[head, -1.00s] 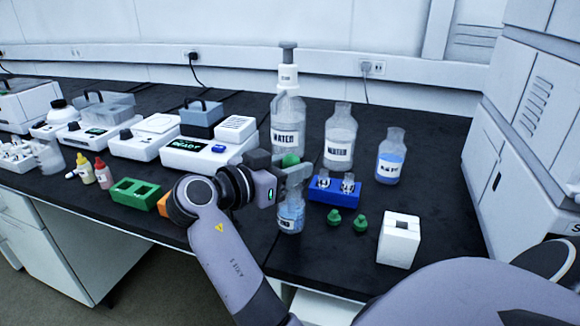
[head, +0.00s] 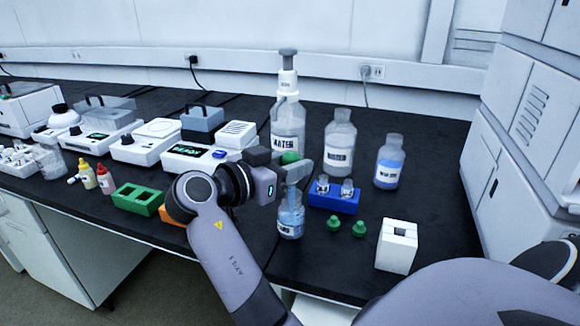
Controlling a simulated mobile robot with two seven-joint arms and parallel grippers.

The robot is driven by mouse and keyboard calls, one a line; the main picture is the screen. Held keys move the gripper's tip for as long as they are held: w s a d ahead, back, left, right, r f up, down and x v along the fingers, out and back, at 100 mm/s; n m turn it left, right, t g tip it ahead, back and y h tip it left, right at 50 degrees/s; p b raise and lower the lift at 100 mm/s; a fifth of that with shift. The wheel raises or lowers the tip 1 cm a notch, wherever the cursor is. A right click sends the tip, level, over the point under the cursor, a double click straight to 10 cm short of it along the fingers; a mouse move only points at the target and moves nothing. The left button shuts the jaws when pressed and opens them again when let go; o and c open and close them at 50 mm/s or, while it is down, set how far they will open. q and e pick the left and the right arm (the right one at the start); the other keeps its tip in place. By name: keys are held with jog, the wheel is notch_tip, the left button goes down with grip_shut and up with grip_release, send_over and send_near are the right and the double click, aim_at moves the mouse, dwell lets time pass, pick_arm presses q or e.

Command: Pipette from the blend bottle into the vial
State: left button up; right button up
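My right gripper (head: 290,171) is above a small clear bottle (head: 291,219) with blue liquid and a white label, which I take as the blend bottle. A green bulb (head: 290,157) shows at the fingers, which look shut on it; I take it as the pipette's top. The fingers hide most of the pipette, and I cannot tell whether its tip is inside the bottle. Two small clear vials (head: 347,188) stand upright and uncapped in a blue rack (head: 333,202) right of the gripper. My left gripper is not in view.
Two green caps (head: 333,223) lie before the rack. A white block (head: 397,247) stands front right. A water bottle with a pump (head: 287,125), another bottle (head: 340,143) and a blue-liquid bottle (head: 389,163) stand behind. A green rack (head: 137,199) and instruments (head: 195,155) are left.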

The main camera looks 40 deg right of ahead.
jog(key=shift+a+r+p, duration=0.1)
jog(key=shift+r+p, duration=2.15)
jog(key=shift+r, duration=1.5)
jog(key=shift+r+p, duration=0.55)
jog(key=shift+r, duration=0.35)
jog(key=shift+r+p, duration=0.3)
jog(key=shift+r, duration=0.1)
